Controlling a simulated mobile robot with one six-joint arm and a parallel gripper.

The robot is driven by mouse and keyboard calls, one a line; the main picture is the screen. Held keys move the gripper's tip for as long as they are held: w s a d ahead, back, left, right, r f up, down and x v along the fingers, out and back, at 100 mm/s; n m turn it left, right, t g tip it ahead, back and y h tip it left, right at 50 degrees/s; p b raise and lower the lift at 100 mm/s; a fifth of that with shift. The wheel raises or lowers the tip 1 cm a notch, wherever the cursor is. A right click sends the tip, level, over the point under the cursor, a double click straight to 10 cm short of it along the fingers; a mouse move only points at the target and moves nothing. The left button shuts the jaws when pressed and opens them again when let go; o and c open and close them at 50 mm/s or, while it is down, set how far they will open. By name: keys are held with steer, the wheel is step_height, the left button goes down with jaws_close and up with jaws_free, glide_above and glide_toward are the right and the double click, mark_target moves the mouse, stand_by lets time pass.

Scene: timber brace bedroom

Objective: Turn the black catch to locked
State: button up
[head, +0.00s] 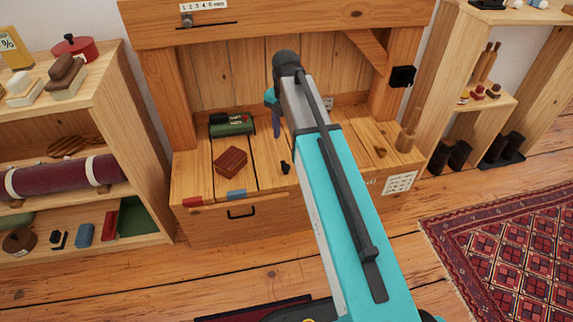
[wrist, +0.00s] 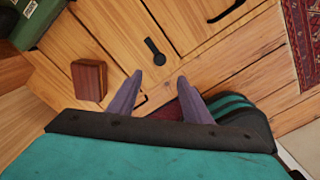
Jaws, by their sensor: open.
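The black catch (head: 285,168) is a small dark lever on the wooden bench top, right of a red-brown box. In the wrist view the catch (wrist: 153,46) shows as a short bar with rounded ends, lying at a slant on the planks. My gripper (wrist: 160,76) is open, with two purple-grey fingers spread apart and nothing between them. In the wrist picture the catch lies just above the fingertips, apart from them. In the head view my gripper (head: 276,124) shows only in part, above and behind the catch; my arm hides the rest.
The red-brown box (head: 230,162) and a green box (head: 232,125) stand on the bench top left of the catch. A drawer with a black handle (head: 241,213) is in the bench front. A shelf unit (head: 110,85) stands left. A patterned rug (head: 510,240) lies right.

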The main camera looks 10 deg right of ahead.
mark_target(286, 167)
step_height(286, 167, down, 14)
steer(key=b, duration=0.5)
stand_by(0.5)
steer(key=shift+r, duration=0.1)
steer(key=c, duration=1.1)
steer(key=shift+o, duration=0.2)
